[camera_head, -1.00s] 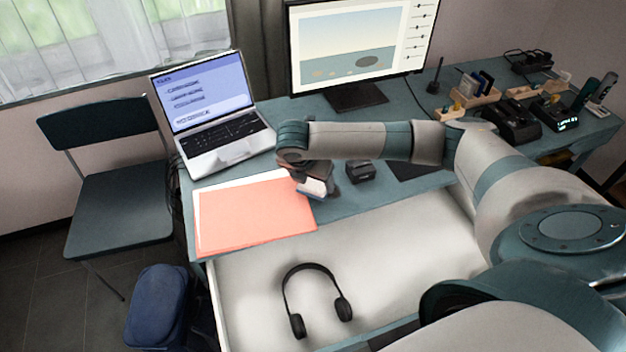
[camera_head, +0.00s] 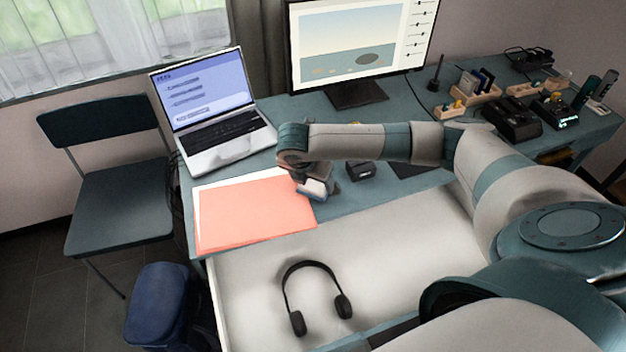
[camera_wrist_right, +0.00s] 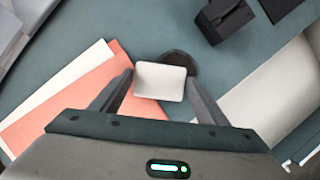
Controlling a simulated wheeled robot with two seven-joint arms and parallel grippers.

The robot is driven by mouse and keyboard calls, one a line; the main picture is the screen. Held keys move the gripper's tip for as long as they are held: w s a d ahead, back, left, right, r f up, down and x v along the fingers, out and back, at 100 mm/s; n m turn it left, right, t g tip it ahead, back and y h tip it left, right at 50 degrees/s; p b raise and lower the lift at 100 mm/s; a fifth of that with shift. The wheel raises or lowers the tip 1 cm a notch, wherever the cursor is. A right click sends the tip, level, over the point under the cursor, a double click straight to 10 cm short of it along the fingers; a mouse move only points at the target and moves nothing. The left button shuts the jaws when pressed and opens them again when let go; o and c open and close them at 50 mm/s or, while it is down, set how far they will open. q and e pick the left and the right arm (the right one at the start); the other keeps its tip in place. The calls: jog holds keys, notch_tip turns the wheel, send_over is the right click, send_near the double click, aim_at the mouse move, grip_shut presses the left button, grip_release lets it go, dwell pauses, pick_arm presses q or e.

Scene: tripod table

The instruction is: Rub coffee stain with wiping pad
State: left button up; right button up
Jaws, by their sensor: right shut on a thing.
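The white wiping pad (camera_wrist_right: 159,80) is between the fingers of my right gripper (camera_wrist_right: 159,84), which is shut on it. In the head view the pad (camera_head: 313,189) and my right gripper (camera_head: 318,180) are low over the desk, at the right edge of the orange folder. The coffee stain (camera_wrist_right: 187,63) is a dark round patch on the desk, partly hidden behind the pad in the right wrist view. The pad overlaps the stain there; whether it presses on the desk I cannot tell. In the head view the stain is not clearly visible. My left gripper is not in view.
The orange folder (camera_head: 255,215) lies left of the pad, with the laptop (camera_head: 215,120) behind it. A small black box (camera_head: 360,171) stands just right of my right gripper. Headphones (camera_head: 315,290) lie on the white surface in front. The monitor (camera_head: 360,45) stands at the back.

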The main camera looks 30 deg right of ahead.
jog(key=shift+s+d+r+p, duration=0.15)
jog(key=shift+d+p, duration=0.4)
jog(key=shift+d, duration=0.15)
jog(key=shift+s+d+p, duration=0.25)
jog(key=shift+d+p, duration=0.35)
jog(key=shift+d, duration=0.6)
jog(key=shift+d, duration=0.1)
jog(key=shift+s+d+p, duration=0.25)
jog(key=shift+d+p, duration=0.2)
jog(key=shift+d, duration=0.35)
jog(key=shift+s+d+p, duration=0.2)
jog(key=shift+d+p, duration=0.25)
jog(key=shift+d, duration=0.55)
jog(key=shift+c, duration=0.8)
jog(key=shift+d, duration=0.1)
